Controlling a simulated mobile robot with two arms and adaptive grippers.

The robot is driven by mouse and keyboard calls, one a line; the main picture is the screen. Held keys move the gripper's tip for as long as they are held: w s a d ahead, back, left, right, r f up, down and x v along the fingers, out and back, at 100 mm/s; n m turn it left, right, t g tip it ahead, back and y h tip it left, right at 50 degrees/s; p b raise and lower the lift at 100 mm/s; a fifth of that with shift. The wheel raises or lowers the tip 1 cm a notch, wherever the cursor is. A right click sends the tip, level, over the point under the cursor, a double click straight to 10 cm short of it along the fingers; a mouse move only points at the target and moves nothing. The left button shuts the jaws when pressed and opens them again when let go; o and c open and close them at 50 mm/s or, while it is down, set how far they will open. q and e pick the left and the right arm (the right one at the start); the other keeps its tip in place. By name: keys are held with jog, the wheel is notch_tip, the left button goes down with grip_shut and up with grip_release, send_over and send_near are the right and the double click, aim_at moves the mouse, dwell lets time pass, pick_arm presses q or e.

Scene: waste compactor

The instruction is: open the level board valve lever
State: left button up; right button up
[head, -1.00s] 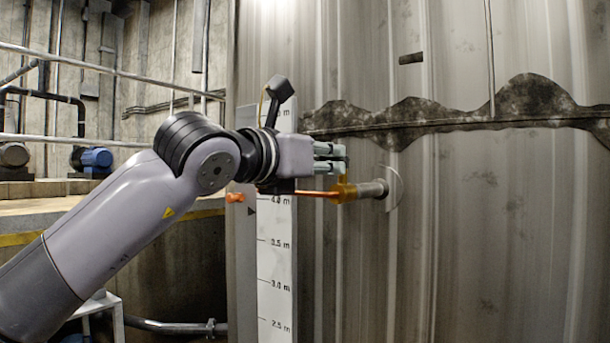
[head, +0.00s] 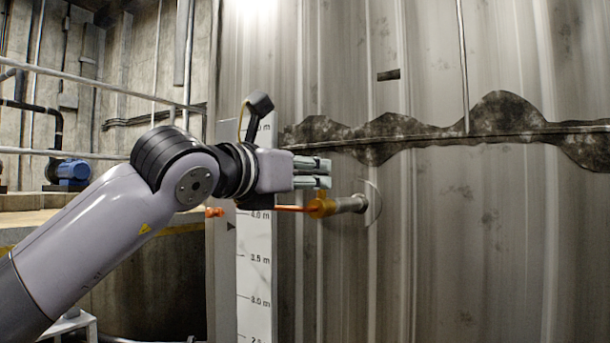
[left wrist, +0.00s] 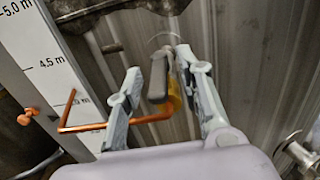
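The valve is a yellow body (head: 322,205) on a grey pipe stub (head: 350,204) coming out of the tank wall. A thin orange lever rod (head: 291,209) runs left from it toward the white level board (head: 254,283). In the left wrist view the lever (left wrist: 84,128) is bent, and the yellow body (left wrist: 173,97) lies between the fingers. My left gripper (head: 329,173) is just above the valve in the head view. Its two fingers (left wrist: 160,98) are spread apart, with no grip on the lever. Whether a finger touches the rod cannot be told.
The ribbed metal tank wall (head: 430,250) fills the right side. An orange knob (head: 213,212) sits left of the board. Railings (head: 90,72) and a blue motor (head: 72,171) are at the back left.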

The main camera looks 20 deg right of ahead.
pick_arm(q)
jog(key=v, duration=1.2)
